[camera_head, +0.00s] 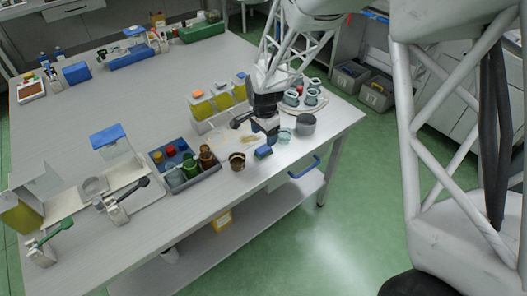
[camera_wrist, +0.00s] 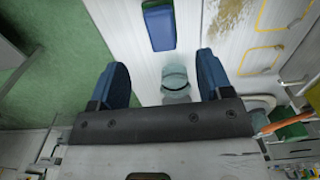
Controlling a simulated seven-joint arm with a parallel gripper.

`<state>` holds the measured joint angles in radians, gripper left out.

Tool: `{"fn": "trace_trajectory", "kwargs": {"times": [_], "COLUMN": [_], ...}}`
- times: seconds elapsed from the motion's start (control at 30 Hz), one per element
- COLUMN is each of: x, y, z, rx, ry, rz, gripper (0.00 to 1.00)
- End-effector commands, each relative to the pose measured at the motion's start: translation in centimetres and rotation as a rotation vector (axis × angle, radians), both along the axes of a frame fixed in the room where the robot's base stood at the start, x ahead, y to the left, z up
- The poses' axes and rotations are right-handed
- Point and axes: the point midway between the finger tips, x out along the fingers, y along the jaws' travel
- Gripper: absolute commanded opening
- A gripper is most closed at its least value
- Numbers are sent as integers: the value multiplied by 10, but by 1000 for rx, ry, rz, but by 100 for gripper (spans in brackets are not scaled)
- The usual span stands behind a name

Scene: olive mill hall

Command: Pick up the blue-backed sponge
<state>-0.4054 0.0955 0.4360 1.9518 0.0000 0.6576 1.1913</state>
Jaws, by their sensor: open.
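The blue-backed sponge (camera_head: 263,152) lies on the table near its front edge, just below my gripper in the head view. In the wrist view the sponge (camera_wrist: 159,27) shows its blue top near the upper edge, beyond the fingertips and roughly centred between them. My gripper (camera_head: 268,136) is above the table and points down. In the wrist view my gripper (camera_wrist: 162,68) has its two blue fingers wide apart, with nothing held.
A clear, teal-tinted cup (camera_wrist: 175,80) appears between the fingers in the wrist view. A grey metal pot (camera_head: 305,124) stands to the right, and a brown jar (camera_head: 237,161) to the left. A grey crate (camera_head: 205,178) holds several jars.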

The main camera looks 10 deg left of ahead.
Motion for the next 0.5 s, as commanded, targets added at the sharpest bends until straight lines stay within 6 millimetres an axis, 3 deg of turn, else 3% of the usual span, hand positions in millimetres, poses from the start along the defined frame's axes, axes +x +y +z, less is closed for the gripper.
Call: {"fn": "trace_trajectory", "kwargs": {"times": [0.3,0.5], "x": [0,0], "y": [0,0], "z": [-22,-25], "rx": [-1,0], "ry": [1,0], "rz": [0,1], "gripper": [72,72]}}
